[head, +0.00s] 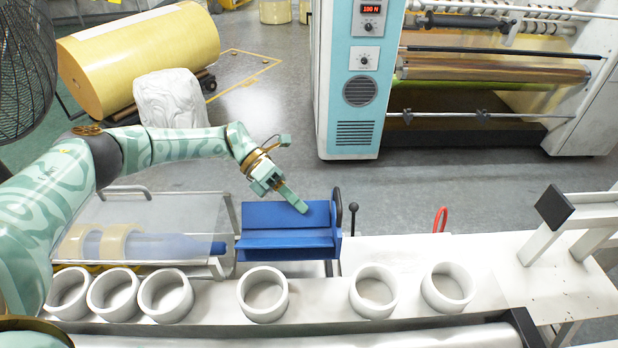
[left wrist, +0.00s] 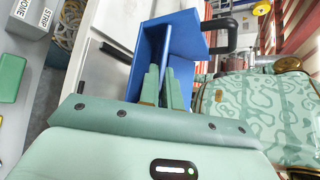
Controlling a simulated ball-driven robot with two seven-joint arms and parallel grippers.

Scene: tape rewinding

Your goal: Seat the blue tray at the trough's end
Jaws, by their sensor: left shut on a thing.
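The blue tray (head: 285,240) is beside the right end of the clear trough (head: 150,215) in the head view. Its long faces form an angled channel, and a black handle (head: 338,205) stands at its right end. My left gripper (head: 300,205) reaches over the tray from behind and is shut on its upper wall. In the left wrist view, both fingers (left wrist: 165,88) close on a thin wall of the blue tray (left wrist: 150,55). Whether the tray touches the trough's end or rests fully on a support cannot be told. My right gripper is not in view.
Several white rings (head: 263,295) stand along the pale bench in front of the tray. A black-knobbed lever (head: 353,210) and red handle (head: 440,218) rise to the right.

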